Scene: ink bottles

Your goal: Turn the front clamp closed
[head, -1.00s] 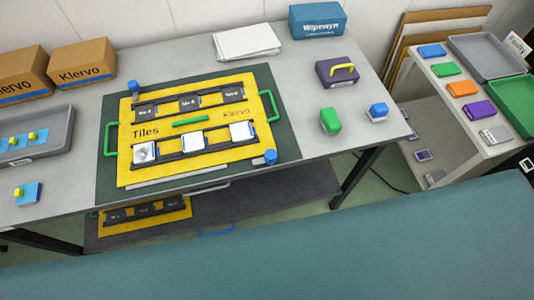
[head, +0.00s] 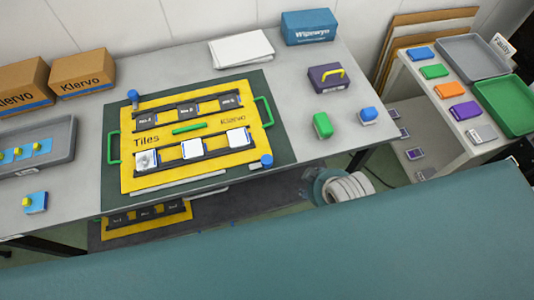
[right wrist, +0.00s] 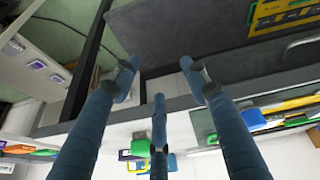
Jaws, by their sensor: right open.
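The yellow Tiles board (head: 127,176) lies on the dark green mat (head: 283,143) on the grey table. The blue front clamp (head: 266,160) is at the board's front right corner; its exact turn is too small to tell. A second blue clamp (head: 133,97) is at the back left corner. My right gripper (right wrist: 160,82) is open in the right wrist view, its blue fingers spread with nothing between them. It is apart from the clamp. In the head view part of my right arm shows beyond the table's front edge. My left gripper is not in view.
A green bottle (head: 323,125) and a blue bottle (head: 368,116) stand right of the mat. A grey tray (head: 62,148) is at the left. The lower shelf (head: 235,208) holds another yellow board.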

